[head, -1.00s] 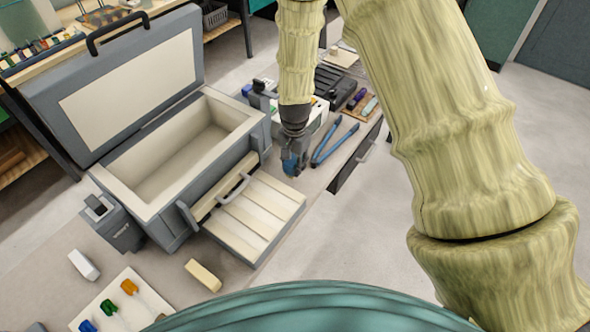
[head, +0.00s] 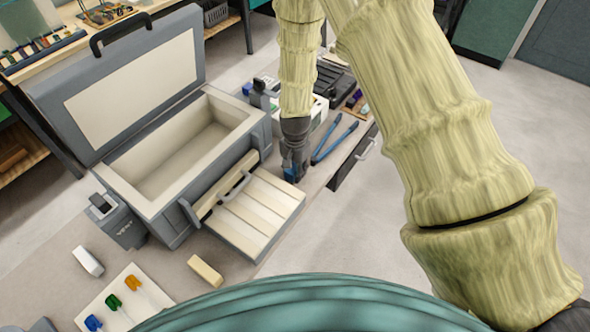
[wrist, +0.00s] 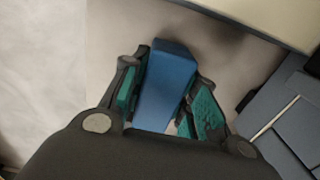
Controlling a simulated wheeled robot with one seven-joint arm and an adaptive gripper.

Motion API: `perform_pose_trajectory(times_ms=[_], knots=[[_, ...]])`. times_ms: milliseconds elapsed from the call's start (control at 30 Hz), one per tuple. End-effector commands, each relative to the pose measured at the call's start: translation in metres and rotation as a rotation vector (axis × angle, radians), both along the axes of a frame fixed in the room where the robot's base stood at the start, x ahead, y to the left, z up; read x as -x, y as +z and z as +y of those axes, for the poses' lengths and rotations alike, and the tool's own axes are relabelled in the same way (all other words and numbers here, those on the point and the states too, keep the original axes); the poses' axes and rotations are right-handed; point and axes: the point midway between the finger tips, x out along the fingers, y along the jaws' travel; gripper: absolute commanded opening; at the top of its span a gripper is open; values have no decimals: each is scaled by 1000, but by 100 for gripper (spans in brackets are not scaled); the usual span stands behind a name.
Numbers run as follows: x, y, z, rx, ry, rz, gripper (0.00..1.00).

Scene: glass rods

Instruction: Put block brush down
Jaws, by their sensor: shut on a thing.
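My gripper (wrist: 160,98) is shut on a blue block, the block brush (wrist: 167,85), which stands between its two teal-padded fingers in the wrist view. In the head view my gripper (head: 295,165) points down at the table, just right of the grey box's slatted drawer. Only a small blue part of the block brush (head: 290,173) shows there, low beside the fingers. Whether its underside touches the table is hard to tell.
The open grey box (head: 187,207) with its raised lid stands to the left, its slatted drawer (head: 262,205) pulled out. Blue-handled tongs (head: 335,140) lie close right of my gripper. A cream block (head: 205,270) and colored clips (head: 113,301) lie in front. Bare table (head: 55,265) shows at left.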

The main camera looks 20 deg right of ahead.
Motion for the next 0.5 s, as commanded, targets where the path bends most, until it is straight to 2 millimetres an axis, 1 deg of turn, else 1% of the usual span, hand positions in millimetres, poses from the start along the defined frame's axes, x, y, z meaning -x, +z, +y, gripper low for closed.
perform_pose_trajectory(times_ms=[33,133,167,500], knots=[[0,-2,0,0,0,0,31],[0,-1,0,0,0,0,49],[0,-1,0,0,0,0,51],[0,2,0,0,0,0,51]])
